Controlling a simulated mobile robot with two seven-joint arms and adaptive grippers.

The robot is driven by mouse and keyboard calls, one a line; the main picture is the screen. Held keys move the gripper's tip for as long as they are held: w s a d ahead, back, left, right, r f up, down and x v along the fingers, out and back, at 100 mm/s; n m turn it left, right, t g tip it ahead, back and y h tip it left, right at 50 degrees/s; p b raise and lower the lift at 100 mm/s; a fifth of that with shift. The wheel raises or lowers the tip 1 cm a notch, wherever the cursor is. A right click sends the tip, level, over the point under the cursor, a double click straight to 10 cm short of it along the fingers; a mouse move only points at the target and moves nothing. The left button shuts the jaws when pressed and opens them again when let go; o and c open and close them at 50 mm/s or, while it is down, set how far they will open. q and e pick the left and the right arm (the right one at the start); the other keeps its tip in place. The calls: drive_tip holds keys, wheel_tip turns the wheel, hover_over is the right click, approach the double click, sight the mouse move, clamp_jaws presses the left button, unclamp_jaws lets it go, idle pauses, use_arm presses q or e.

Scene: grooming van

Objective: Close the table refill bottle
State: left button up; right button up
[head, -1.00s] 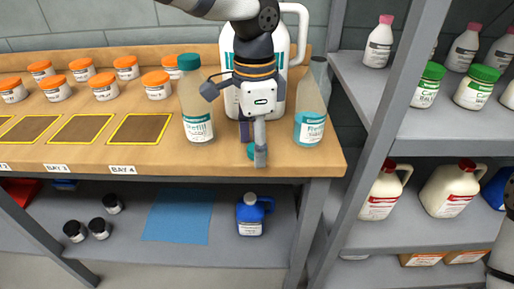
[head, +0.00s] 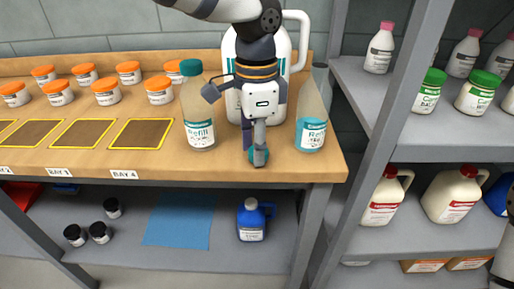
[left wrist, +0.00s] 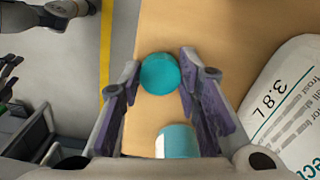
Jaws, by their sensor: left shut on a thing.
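My left gripper (head: 259,155) points down near the front edge of the table and is shut on a round teal cap (head: 253,158). In the left wrist view the cap (left wrist: 160,73) lies between the two fingers, over the wood. A second refill bottle (head: 199,115), closed with a teal cap, stands to the left. In the left wrist view, a teal and white thing (left wrist: 176,142) shows below the cap.
A large white jug (head: 285,90) stands close behind the left gripper. Several orange-lidded jars (head: 107,92) and yellow-framed bays (head: 142,133) fill the table's left part. A grey shelf post (head: 392,130) rises right of the table. A blue jug (head: 251,222) sits below.

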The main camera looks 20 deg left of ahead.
use_arm(q)
wheel_tip(320, 180, up, 3)
drive_tip(key=shift+s+d+r, duration=0.1)
drive_tip(key=shift+s+r, duration=0.05)
drive_tip(key=s+d+r+p, duration=0.1)
drive_tip(key=s+d+r, duration=0.4)
drive_tip(key=s+r, duration=0.4)
drive_tip(key=s, duration=0.3)
drive_tip(key=shift+s, duration=0.4)
use_arm(e)
drive_tip(key=shift+w+r+t, duration=0.4)
drive_tip(key=shift+w+r, duration=0.55)
drive_tip(key=shift+w, duration=0.05)
drive_tip(key=shift+o, duration=0.2)
